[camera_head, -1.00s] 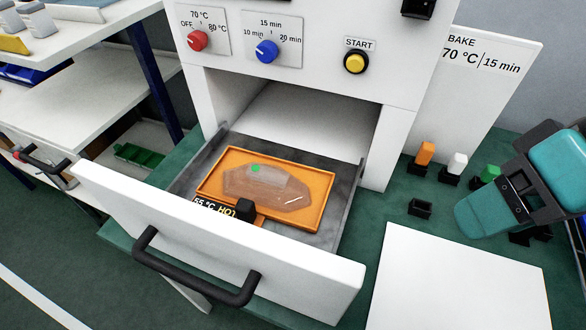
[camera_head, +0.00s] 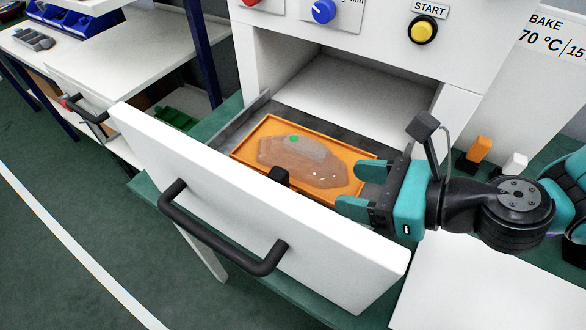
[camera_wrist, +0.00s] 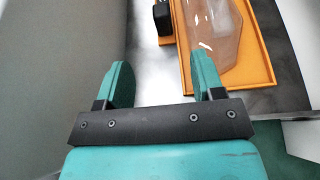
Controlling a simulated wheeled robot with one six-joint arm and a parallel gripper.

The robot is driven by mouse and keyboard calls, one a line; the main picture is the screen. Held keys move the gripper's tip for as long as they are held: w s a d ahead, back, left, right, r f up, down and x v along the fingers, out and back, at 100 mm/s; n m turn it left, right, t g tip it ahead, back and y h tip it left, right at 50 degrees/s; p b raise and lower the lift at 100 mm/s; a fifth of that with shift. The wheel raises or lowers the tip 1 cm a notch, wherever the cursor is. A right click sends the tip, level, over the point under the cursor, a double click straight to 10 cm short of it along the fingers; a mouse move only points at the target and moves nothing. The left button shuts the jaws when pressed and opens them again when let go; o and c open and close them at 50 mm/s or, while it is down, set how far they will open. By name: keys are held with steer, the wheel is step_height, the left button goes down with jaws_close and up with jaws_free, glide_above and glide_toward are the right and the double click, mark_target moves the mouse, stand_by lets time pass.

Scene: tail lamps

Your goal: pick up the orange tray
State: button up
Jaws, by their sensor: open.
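The orange tray (camera_head: 348,172) lies flat in the pulled-out oven drawer; its corner also shows in the wrist view (camera_wrist: 262,62). A clear, brownish lamp lens (camera_head: 300,155) with a green dot lies in it. A black block (camera_head: 279,174) stands at the tray's front edge, beside the drawer front; the wrist view shows it at the top (camera_wrist: 162,18). My gripper (camera_head: 362,188) is open and empty at the tray's right end. In the wrist view (camera_wrist: 160,68) the right finger overlaps the tray's edge and the left finger is over the grey drawer floor. I cannot tell its exact height.
The white drawer front (camera_head: 250,215) with its black handle (camera_head: 222,240) stands close before the tray. The oven opening (camera_head: 350,90) is behind it. Orange (camera_head: 479,149) and white (camera_head: 513,164) blocks stand at the right. A white panel (camera_head: 455,285) lies at the lower right.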

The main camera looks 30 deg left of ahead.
mark_target(283, 175)
steer(key=x, duration=0.9)
steer(key=shift+a+p, duration=0.3)
steer(key=shift+p, duration=0.1)
steer(key=p+x, duration=0.1)
steer(key=x, duration=0.5)
steer(key=shift+w+a+f, duration=0.1)
steer(key=shift+a+f, duration=0.05)
steer(key=shift+f, duration=0.1)
steer(key=c, duration=1.1)
